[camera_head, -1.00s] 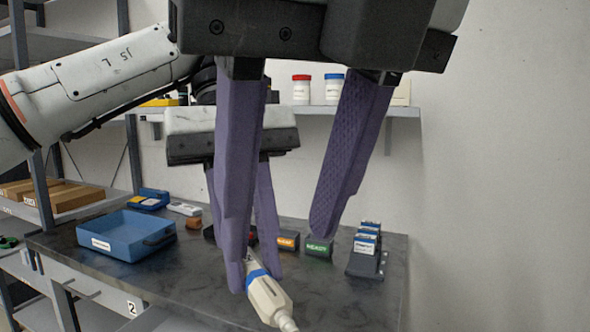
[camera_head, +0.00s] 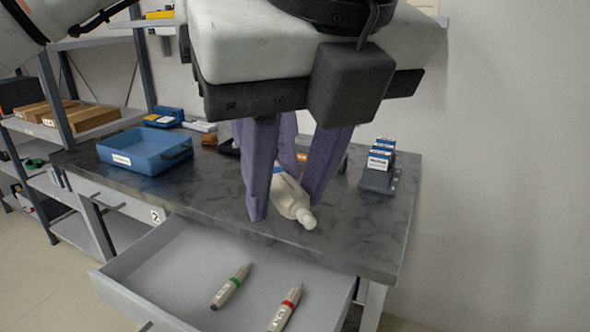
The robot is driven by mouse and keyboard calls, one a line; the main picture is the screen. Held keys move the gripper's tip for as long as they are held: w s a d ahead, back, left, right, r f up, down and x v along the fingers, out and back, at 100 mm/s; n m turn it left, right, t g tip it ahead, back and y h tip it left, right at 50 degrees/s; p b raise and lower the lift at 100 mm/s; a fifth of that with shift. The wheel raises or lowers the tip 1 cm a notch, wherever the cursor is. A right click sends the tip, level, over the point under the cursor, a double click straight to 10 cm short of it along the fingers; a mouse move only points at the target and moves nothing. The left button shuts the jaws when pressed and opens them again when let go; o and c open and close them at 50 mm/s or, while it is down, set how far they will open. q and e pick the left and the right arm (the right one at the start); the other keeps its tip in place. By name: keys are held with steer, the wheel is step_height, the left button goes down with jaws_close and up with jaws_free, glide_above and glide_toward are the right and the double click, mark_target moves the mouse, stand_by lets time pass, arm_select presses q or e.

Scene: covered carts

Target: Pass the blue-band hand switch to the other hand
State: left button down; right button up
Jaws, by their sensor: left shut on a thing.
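The blue-band hand switch (camera_head: 291,201) is pale and slants down to the right above the table's front part, its blue band partly hidden between fingers. My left gripper (camera_head: 287,160) is behind, mostly hidden by my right gripper; one purple finger shows by the upper end of the switch, and it is shut on it. My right gripper (camera_head: 284,206) is in front, its body filling the top middle. Its two purple fingers point down, apart, one on each side of the switch. Contact between these fingers and the switch cannot be told.
An open grey drawer (camera_head: 165,258) below the dark table (camera_head: 345,226) holds a green-band switch (camera_head: 230,287) and a red-band switch (camera_head: 285,308). A blue tray (camera_head: 120,158) stands at left, a dark rack with blue-white boxes (camera_head: 378,178) at right. Shelves stand far left.

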steer(key=c, duration=0.7)
arm_select(q)
steer(key=c, duration=1.5)
jaws_free()
arm_select(e)
jaws_close()
arm_select(q)
steer(key=shift+r, duration=0.1)
